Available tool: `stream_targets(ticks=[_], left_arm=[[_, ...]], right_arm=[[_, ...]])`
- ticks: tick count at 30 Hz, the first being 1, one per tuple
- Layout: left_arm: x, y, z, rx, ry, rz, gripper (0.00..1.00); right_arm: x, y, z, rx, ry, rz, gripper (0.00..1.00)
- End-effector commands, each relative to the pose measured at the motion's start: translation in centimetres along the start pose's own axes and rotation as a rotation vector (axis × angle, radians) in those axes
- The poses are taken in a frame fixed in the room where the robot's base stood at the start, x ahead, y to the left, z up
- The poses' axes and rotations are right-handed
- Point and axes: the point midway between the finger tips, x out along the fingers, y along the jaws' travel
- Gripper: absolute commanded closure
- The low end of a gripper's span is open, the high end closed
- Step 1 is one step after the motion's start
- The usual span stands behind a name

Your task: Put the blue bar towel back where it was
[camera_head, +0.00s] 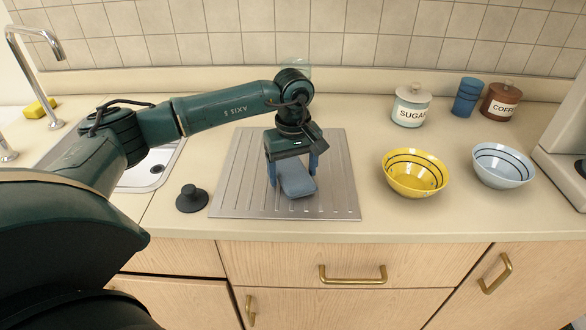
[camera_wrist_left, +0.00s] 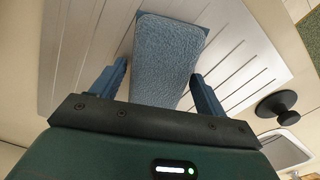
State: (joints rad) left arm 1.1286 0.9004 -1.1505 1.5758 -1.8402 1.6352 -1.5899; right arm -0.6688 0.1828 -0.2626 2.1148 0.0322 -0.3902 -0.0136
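The blue bar towel (camera_head: 297,183) lies folded on the ribbed metal drainboard (camera_head: 236,185). In the left wrist view the towel (camera_wrist_left: 168,50) shows as a textured blue slab that runs between the fingers. My left gripper (camera_head: 293,170) points down over the towel, with one blue finger on each side. In the left wrist view the left gripper (camera_wrist_left: 158,84) is open, with a visible gap between the towel and the left-hand finger. The right-hand finger is close to the towel's edge; I cannot tell whether it touches. My right gripper is not in view.
A black stopper (camera_head: 192,199) stands left of the drainboard, near the sink (camera_head: 150,172). Counter between drainboard and yellow bowl is clear.

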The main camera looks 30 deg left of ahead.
Motion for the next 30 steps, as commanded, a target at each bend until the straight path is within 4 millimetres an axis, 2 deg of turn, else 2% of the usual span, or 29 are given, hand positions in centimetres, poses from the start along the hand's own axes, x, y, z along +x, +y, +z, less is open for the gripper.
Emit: stream_targets(ticks=[3,10,14,17,24,30], left_arm=[[0.0,0.0,0.0,0.000,0.000,0.000,0.17],[-0.1,0.0,0.0,0.000,0.000,0.000,0.17],[-1.0,0.1,0.0,0.000,0.001,0.002,0.17],[-2.6,0.1,-0.1,0.001,0.003,0.004,0.17],[-7.9,0.1,0.0,0.001,0.003,0.004,0.17],[-11.2,0.1,0.0,-0.001,0.002,0.003,0.17]], right_arm=[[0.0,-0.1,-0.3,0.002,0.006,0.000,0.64],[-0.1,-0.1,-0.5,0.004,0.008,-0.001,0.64],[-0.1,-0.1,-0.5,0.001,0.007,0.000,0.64],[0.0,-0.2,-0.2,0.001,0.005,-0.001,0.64],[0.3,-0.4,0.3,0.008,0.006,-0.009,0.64],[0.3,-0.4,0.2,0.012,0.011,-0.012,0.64]])
